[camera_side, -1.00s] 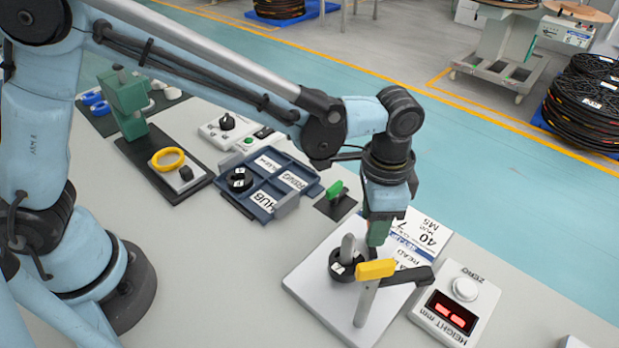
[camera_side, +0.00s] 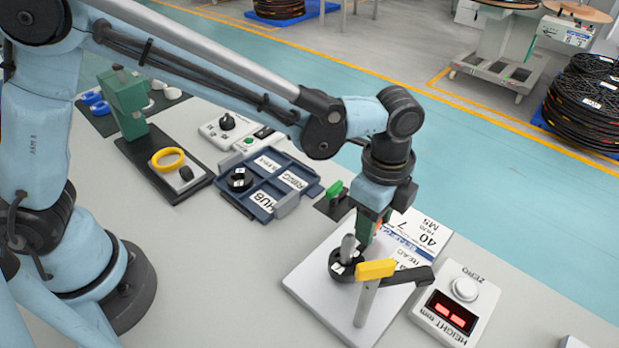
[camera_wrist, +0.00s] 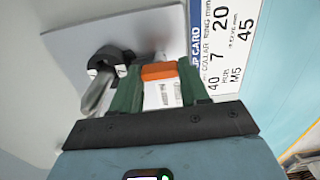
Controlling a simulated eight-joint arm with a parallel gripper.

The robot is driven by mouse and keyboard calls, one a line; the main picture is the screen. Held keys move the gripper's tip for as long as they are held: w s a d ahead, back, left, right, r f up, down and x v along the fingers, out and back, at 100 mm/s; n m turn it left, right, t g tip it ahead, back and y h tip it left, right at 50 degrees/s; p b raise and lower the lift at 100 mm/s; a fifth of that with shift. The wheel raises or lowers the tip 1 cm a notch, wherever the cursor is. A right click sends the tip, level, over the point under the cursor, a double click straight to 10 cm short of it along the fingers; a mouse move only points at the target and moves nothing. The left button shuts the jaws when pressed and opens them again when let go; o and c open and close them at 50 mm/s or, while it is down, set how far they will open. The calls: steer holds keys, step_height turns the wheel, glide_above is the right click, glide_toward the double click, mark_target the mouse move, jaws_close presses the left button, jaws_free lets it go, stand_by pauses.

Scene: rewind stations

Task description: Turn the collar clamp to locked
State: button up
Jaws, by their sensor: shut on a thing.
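My gripper (camera_side: 372,232) points down over the far side of the pale plate (camera_side: 312,285). In the wrist view its two green fingers (camera_wrist: 158,88) are shut on an orange piece (camera_wrist: 160,71). A bit of this orange piece also shows in the side view (camera_side: 382,227). I cannot tell how it joins the collar clamp, nor read a locked mark. A black round collar (camera_side: 344,270) with a white mark sits around an upright grey post (camera_side: 348,246), just beside the fingers. The collar also shows in the wrist view (camera_wrist: 108,61).
A yellow block (camera_side: 376,268) with a black arm (camera_side: 405,279) tops a grey post close in front of my gripper. A height readout (camera_side: 455,305) stands right of the plate. A printed card (camera_side: 424,232) lies behind. A blue tray (camera_side: 270,187) stands to the left.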

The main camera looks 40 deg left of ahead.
stand_by(0.4)
steer(key=o, duration=1.1)
steer(key=shift+c, duration=0.2)
steer(key=shift+r, duration=0.1)
step_height(320, 180, up, 12)
steer(key=s+a+f+n+t, duration=0.1)
steer(key=s+a+n+t, duration=0.2)
steer(key=a+n, duration=0.6)
steer(key=s+a+f+n+t, duration=0.2)
steer(key=a+n, duration=0.6)
steer(key=a, duration=0.8)
steer(key=shift+s+f+n+t, duration=0.15)
steer(key=shift+s+n+t, duration=0.25)
steer(key=shift+s+t, duration=0.65)
